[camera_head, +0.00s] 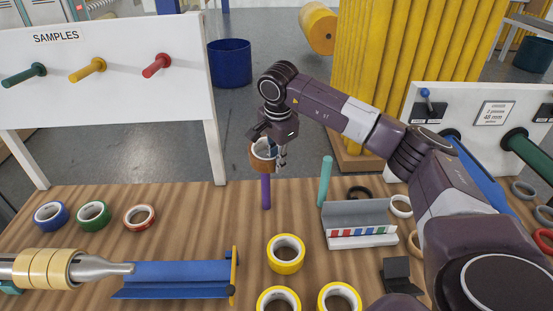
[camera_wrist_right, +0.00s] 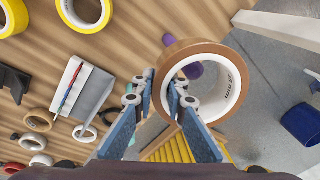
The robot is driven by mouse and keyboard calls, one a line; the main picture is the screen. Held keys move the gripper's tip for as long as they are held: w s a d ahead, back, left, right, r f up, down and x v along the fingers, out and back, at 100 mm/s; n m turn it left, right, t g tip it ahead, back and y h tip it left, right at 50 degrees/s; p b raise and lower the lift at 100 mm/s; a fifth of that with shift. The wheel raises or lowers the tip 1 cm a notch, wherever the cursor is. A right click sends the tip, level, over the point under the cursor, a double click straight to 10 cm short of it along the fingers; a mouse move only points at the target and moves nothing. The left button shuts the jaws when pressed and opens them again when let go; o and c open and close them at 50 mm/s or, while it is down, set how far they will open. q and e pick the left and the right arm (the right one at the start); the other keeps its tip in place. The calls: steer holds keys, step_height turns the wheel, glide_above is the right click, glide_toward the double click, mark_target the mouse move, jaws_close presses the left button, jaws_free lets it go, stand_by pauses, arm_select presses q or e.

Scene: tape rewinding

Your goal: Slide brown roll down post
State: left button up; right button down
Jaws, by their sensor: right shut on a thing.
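The brown roll (camera_head: 256,155) is held above the wooden table over a thin upright purple post (camera_head: 266,193). My right gripper (camera_head: 277,156) is shut on the wall of the roll, at its right side in the head view. In the right wrist view the brown roll (camera_wrist_right: 208,48) lies against the fingers (camera_wrist_right: 164,97), with one finger over its white inner ring. Purple of the post (camera_wrist_right: 194,71) shows through the hole, and more shows just outside the rim. How far the post reaches into the roll is hidden. My left gripper is not in view.
A teal post (camera_head: 325,181) stands to the right, near a grey-white holder (camera_head: 360,238). Yellow rolls (camera_head: 286,266) lie in front. Blue (camera_head: 38,216), green (camera_head: 82,215) and red (camera_head: 128,217) rolls lie left. A blue tray (camera_head: 180,273) sits front left. The samples board (camera_head: 110,95) stands behind.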

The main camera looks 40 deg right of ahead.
step_height(320, 180, down, 9)
steer(key=b, duration=0.5)
steer(key=shift+f+b, duration=0.2)
steer(key=shift+b, duration=0.1)
steer(key=c, duration=1.8)
jaws_free()
steer(key=shift+c, duration=0.2)
step_height(320, 180, up, 12)
steer(key=s+a, duration=0.1)
steer(key=s, duration=0.1)
steer(key=shift+w+a, duration=0.1)
